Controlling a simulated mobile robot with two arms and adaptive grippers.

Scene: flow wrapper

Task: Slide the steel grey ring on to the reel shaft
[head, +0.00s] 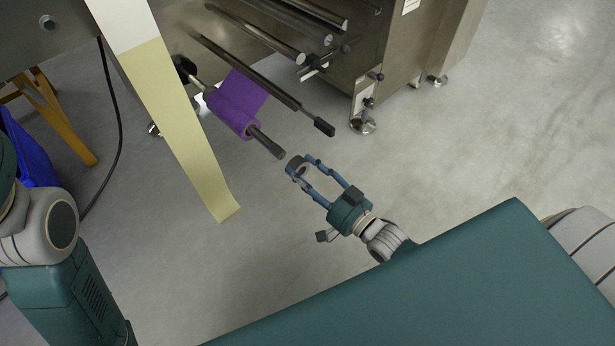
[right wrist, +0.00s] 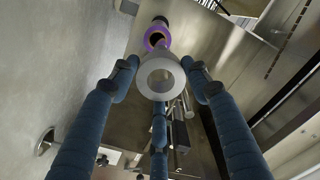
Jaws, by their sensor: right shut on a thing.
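The steel grey ring (right wrist: 160,95) is held between the fingertips of my right gripper (head: 299,167). In the right wrist view its round opening faces the camera. In the head view the ring (head: 293,164) looks dark and small at the fingertips. The reel shaft (head: 268,144) sticks out of the machine, with its dark free end pointing toward the ring. A small gap shows between the shaft end and the ring. A purple film roll (head: 237,104) sits around the shaft; it also shows behind the ring in the right wrist view (right wrist: 155,31). My left gripper is out of view.
A dark bar with a black end (head: 324,127) runs beside the shaft, on its right. The steel wrapper machine (head: 365,45) stands behind, with rollers. A pale yellow strip (head: 180,120) hangs to the left. Open floor (head: 470,150) lies to the right.

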